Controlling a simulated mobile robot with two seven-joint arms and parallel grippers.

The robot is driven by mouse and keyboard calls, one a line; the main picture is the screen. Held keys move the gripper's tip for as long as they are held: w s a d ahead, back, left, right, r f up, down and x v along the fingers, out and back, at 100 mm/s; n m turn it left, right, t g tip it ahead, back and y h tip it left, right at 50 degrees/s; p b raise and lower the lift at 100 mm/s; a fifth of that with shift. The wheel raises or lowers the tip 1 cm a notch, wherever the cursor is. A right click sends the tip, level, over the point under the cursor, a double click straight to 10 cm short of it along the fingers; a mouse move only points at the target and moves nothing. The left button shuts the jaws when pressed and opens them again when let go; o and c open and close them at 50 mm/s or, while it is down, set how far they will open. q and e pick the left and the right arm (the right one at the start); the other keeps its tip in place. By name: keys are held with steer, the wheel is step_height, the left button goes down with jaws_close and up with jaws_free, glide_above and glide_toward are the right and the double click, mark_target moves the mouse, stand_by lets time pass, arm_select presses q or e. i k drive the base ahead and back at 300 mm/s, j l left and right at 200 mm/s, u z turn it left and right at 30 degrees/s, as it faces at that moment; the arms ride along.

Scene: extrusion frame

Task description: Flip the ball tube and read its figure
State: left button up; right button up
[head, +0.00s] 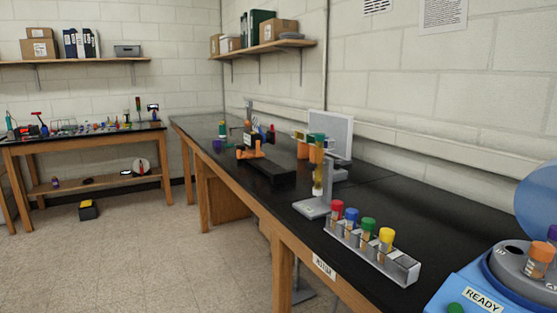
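A small stand with a pale grey base (313,207) is on the black bench, right of the picture's middle. An upright amber tube (320,172) with a white lower end is held on it. Neither of my grippers shows in the head view.
A rack (372,254) holds red-, blue-, green- and yellow-capped tubes at the bench's front edge. A blue machine (480,300) marked READY stands at the right. A black-based orange device (266,168) sits farther back. Floor (160,250) left of the bench is clear.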

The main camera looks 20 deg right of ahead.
mark_target(309, 166)
steer(key=i+j+z, duration=0.2)
steer(key=i, duration=0.25)
steer(key=i+j+z, duration=0.25)
steer(key=i, duration=0.25)
steer(key=i+j+z, duration=0.45)
steer(key=j, duration=0.15)
steer(key=i+j, duration=0.1)
steer(key=j, duration=0.25)
steer(key=i+j+z, duration=0.15)
steer(key=j, duration=0.5)
steer(key=i+l, duration=0.25)
steer(key=l, duration=0.15)
steer(key=l+z, duration=0.05)
